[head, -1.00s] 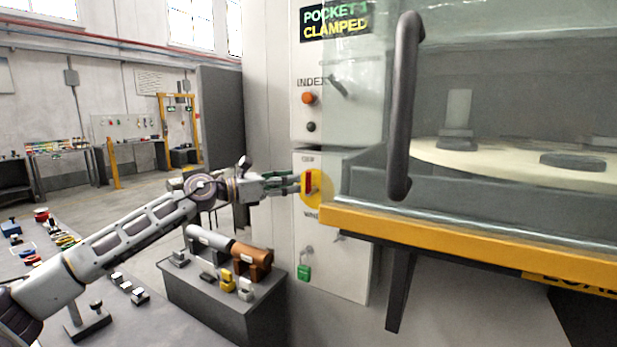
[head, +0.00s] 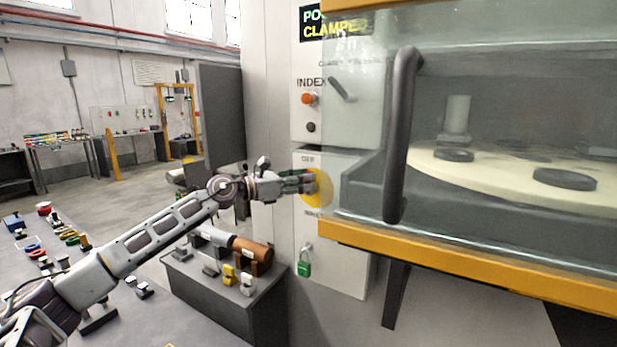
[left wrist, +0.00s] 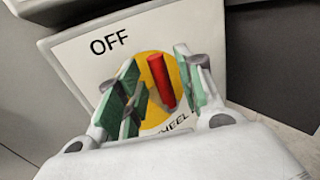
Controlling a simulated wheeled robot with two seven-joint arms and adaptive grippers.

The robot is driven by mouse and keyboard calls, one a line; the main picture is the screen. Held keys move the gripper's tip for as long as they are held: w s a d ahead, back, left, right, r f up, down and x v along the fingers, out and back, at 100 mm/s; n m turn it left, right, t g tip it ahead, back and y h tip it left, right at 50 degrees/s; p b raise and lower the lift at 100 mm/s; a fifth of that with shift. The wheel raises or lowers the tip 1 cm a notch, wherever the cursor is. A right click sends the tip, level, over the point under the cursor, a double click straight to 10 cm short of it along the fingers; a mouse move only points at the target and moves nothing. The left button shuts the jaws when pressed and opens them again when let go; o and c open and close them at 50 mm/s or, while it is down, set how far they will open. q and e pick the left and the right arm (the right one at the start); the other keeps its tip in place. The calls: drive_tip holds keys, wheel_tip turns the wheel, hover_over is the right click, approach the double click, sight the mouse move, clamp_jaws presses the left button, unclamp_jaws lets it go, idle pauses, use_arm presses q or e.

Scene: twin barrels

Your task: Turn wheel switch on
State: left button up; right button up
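The wheel switch has a red handle (left wrist: 161,82) on a yellow disc (head: 319,187), on the machine's white panel. In the left wrist view the word OFF shows above the disc and WHEEL below it. My left gripper (left wrist: 163,88) is open, with its green-padded fingers on either side of the red handle and gaps between. In the head view the left gripper (head: 316,183) is at the disc and hides the handle. My right gripper is not in view.
A glass machine door with a dark vertical handle (head: 402,135) and a yellow lower edge (head: 450,262) stands right of the switch. A green padlock (head: 304,269) hangs below it. A dark bench (head: 225,300) with a brown cylinder (head: 252,252) stands below my left arm.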

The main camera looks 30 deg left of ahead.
use_arm(q)
drive_tip(key=shift+w+d+r, duration=0.1)
drive_tip(key=shift+w+d, duration=0.25)
drive_tip(key=shift+w, duration=0.05)
drive_tip(key=shift+w+d+p, duration=0.2)
drive_tip(key=shift+w+p, duration=0.1)
drive_tip(key=shift+p, duration=0.05)
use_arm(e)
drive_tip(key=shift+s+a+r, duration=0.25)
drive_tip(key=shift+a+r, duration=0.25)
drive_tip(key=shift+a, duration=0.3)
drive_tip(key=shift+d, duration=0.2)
use_arm(q)
drive_tip(key=shift+c, duration=0.5)
clamp_jaws()
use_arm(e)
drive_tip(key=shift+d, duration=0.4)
